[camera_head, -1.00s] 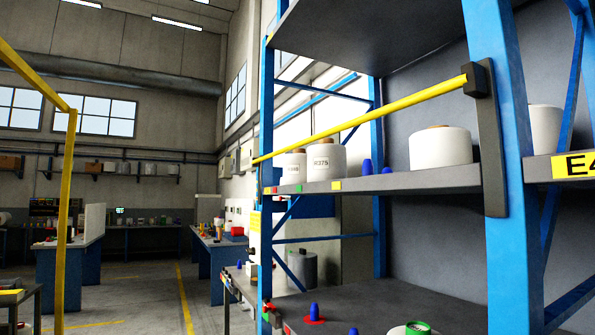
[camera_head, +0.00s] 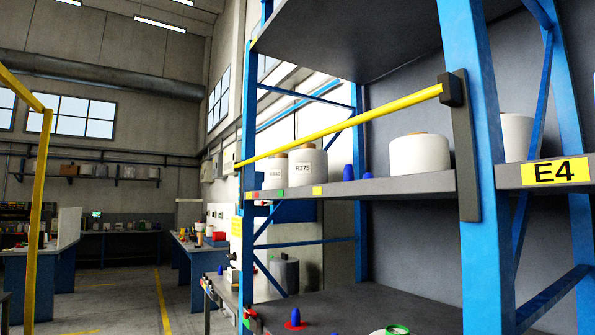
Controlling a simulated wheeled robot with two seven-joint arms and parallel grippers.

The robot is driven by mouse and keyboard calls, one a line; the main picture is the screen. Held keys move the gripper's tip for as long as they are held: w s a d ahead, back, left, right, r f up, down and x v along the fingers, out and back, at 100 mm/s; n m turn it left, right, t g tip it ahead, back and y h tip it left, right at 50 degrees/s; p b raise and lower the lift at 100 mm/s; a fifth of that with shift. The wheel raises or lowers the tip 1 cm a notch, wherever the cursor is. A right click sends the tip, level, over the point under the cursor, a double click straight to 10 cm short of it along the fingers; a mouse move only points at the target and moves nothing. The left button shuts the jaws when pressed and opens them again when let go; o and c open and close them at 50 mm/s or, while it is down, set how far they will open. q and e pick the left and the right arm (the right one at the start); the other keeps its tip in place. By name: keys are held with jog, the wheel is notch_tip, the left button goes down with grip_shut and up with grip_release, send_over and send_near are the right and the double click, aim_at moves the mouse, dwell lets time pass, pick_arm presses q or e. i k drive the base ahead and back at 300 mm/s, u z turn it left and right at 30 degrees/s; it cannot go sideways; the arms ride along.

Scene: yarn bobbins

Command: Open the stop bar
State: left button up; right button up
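The yellow stop bar (camera_head: 345,123) runs across the front of the upper shelf. It rises from the left blue post to a black bracket (camera_head: 451,90) on the right blue post. Behind and below it, white yarn bobbins stand on the shelf board (camera_head: 390,188): one labelled R375 (camera_head: 308,172), a smaller one (camera_head: 275,174) to its left, and a wider one (camera_head: 419,155) to the right. Neither of my grippers shows in the head view.
Blue cones (camera_head: 348,172) stand on the upper shelf. The lower shelf (camera_head: 350,305) holds a blue cone on a red base (camera_head: 295,318) and a green-topped bobbin (camera_head: 392,330). A yellow frame (camera_head: 40,190) stands at the left. The aisle floor (camera_head: 135,300) between looks open.

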aim_at(447, 89)
jog(key=z, duration=0.45)
jog(key=i, duration=1.05)
jog(key=z, duration=0.15)
